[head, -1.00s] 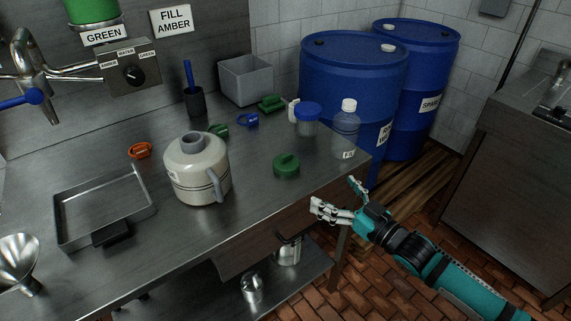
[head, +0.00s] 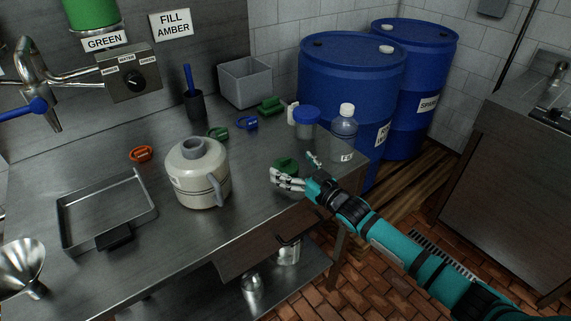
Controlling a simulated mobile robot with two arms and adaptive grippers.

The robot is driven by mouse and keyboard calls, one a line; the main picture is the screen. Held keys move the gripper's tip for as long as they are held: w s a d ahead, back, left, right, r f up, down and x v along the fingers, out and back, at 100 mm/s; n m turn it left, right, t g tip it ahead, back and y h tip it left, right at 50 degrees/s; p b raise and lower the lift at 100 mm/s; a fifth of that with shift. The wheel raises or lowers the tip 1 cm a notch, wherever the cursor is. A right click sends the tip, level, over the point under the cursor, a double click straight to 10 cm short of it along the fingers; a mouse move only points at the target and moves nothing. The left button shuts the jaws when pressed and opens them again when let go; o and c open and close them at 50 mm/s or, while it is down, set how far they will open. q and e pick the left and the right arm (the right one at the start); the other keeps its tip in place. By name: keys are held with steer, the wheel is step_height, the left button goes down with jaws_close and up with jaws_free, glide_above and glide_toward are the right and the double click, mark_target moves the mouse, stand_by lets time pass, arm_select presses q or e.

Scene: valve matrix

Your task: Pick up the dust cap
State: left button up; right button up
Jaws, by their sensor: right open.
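My left gripper is not in view.
A beige jug (head: 198,178) stands left of the cap. A clear bottle (head: 344,130) and a blue-lidded jar (head: 306,122) stand behind it. An orange ring (head: 141,154), a steel tray (head: 75,215) and a grey bin (head: 246,82) are farther off.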

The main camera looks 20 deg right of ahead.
steer(key=shift+x, duration=0.8)
steer(key=shift+s, duration=0.1)
steer(key=shift+c, duration=0.5)
steer(key=c, duration=1.3)
